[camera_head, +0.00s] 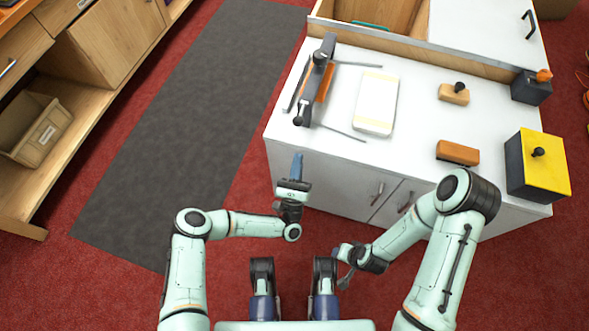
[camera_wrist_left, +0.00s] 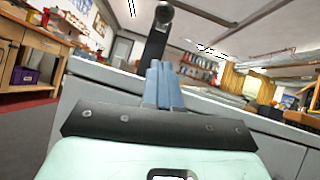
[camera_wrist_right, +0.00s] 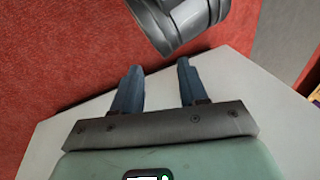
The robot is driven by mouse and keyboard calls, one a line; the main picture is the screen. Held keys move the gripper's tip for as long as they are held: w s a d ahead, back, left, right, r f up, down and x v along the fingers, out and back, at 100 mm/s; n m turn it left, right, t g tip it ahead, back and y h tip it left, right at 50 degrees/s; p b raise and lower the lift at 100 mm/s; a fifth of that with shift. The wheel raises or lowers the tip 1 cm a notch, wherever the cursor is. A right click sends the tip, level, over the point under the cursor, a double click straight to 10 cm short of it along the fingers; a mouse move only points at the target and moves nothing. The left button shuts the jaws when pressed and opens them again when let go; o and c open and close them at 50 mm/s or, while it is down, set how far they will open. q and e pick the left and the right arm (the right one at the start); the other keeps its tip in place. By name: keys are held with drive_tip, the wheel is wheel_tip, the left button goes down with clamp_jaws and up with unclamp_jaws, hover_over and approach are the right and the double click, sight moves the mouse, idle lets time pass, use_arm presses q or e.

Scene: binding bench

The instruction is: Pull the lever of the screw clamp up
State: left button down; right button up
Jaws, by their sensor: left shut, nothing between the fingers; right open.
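The screw clamp (camera_head: 313,82) is a long dark frame at the left end of the white bench top, with dark round knobs and an orange strip along it. A dark upright arm with a round knob (camera_wrist_left: 163,14), apparently its lever, stands beyond my left fingers in the left wrist view. My left gripper (camera_head: 297,163) is shut and empty, just in front of the bench's near edge and apart from the clamp. My right gripper (camera_wrist_right: 157,80) is open and empty, low in front of the cabinet; in the head view its fingers are hard to make out.
On the bench (camera_head: 415,130) lie a pale book block (camera_head: 377,103), a wooden block with a black knob (camera_head: 454,94) and an orange-brown block (camera_head: 458,152). A yellow-topped box (camera_head: 546,155) and a dark box (camera_head: 531,87) are at the right. Thin grey rods lie beside the clamp.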

sight(301, 114)
use_arm(q)
drive_tip(key=x, duration=0.4)
drive_tip(key=r, duration=0.2)
drive_tip(key=w+r+p, duration=0.1)
drive_tip(key=r, duration=0.1)
drive_tip(key=shift+w+a+r, duration=0.15)
drive_tip(key=shift+a+r, duration=0.05)
use_arm(e)
drive_tip(key=shift+s+a+r+g, duration=0.2)
drive_tip(key=shift+s+a+r, duration=0.15)
drive_tip(key=shift+s, duration=0.15)
drive_tip(key=shift+s+a+r+g, duration=0.2)
drive_tip(key=shift+s+r, duration=0.1)
drive_tip(key=shift+s, duration=0.15)
